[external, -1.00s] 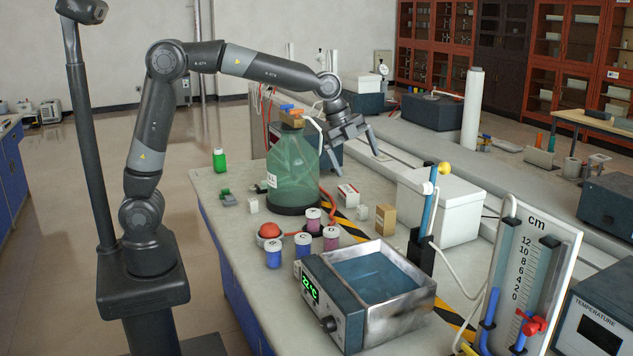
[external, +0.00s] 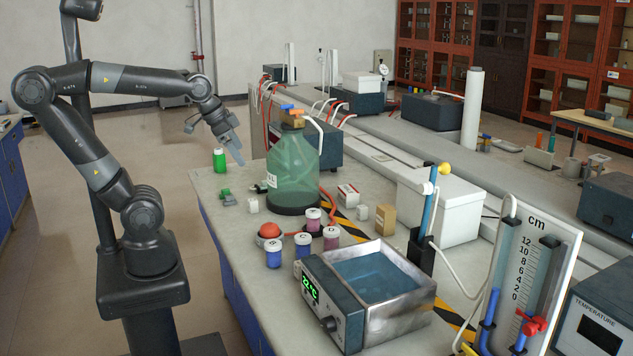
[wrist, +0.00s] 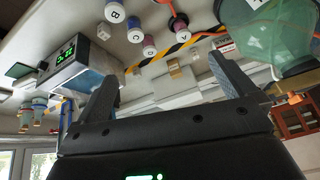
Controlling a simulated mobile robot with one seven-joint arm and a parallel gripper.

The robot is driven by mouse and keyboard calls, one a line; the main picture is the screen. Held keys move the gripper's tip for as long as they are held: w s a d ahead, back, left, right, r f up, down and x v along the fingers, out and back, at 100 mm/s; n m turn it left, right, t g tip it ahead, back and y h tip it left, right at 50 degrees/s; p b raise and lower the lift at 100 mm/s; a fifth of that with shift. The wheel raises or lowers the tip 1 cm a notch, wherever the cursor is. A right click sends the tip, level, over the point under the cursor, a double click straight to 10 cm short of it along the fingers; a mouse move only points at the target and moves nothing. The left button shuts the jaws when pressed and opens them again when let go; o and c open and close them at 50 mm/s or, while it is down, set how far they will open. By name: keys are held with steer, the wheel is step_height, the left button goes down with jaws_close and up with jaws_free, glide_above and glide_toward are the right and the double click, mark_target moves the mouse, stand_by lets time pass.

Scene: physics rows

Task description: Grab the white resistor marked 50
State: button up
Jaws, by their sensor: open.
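Several small white blocks stand on the bench in the external view: one (external: 253,205) left of the green bottle, one with red marking (external: 348,195) right of it, and a small one (external: 362,212) beside a tan block. Their markings are too small to read, so I cannot tell which is the resistor marked 50. My gripper (external: 214,142) is open and empty, raised near the bench's far left corner, above and beside the small green bottle. In the wrist view, the spread fingers (wrist: 163,70) have nothing between them.
The large green bottle (external: 292,165) stands right of my gripper. The small green bottle (external: 219,160) is at the bench's left edge. Lidded jars (external: 303,245), the tan block (external: 382,218) and a water bath (external: 375,285) stand nearer the camera. A red tube (external: 325,205) runs between.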

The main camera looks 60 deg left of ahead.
steer(key=s+n, duration=0.1)
steer(key=s+a+f, duration=0.1)
steer(key=s, duration=0.1)
steer(key=s+f+n, duration=0.1)
steer(key=shift+s+a+f+n, duration=0.15)
steer(key=shift+a+n, duration=0.1)
steer(key=shift+n, duration=0.05)
steer(key=c, duration=1)
